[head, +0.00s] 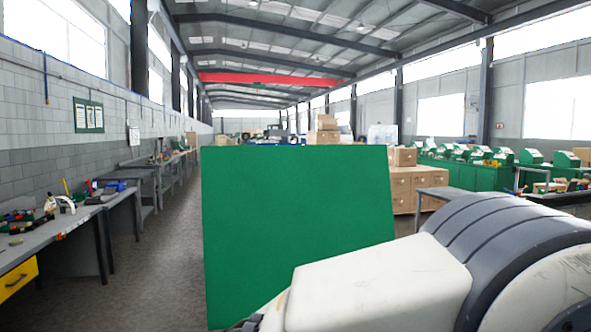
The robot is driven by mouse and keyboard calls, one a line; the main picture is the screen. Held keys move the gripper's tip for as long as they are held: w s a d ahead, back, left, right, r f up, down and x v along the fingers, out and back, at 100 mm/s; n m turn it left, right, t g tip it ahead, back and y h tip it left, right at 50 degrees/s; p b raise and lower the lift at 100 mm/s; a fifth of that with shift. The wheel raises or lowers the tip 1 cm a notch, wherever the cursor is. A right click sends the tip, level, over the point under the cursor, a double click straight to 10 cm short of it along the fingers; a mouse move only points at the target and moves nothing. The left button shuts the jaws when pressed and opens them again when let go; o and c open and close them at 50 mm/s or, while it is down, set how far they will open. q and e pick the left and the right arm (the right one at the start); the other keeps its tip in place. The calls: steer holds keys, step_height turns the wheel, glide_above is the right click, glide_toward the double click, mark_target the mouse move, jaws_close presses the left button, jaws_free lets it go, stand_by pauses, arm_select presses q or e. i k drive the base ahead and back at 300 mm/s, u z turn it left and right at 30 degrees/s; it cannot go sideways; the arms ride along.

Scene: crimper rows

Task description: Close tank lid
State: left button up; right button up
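A large flat green panel (290,225) stands upright in the middle of the head view, close in front of me. It may be the raised tank lid; its lower right part is hidden behind my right arm. The tank itself cannot be made out. My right arm, white and dark grey, reaches in from the right across the bottom of the picture. Its far end runs out at the bottom edge, and no fingertips show. My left arm and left gripper are out of the picture.
Grey workbenches (70,226) with tools line the left wall, one with a yellow drawer (18,279). Cardboard boxes (403,157) and wooden cabinets (405,188) stand behind the panel to the right. Green machines (480,152) line the right side. Open floor (150,275) lies left of the panel.

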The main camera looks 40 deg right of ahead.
mark_target(268, 212)
steer(key=u, duration=0.05)
steer(key=k, duration=0.85)
steer(key=u, duration=0.5)
steer(key=i, duration=3.6)
steer(key=z, duration=1.35)
steer(key=i, duration=3.25)
steer(key=z, duration=2.25)
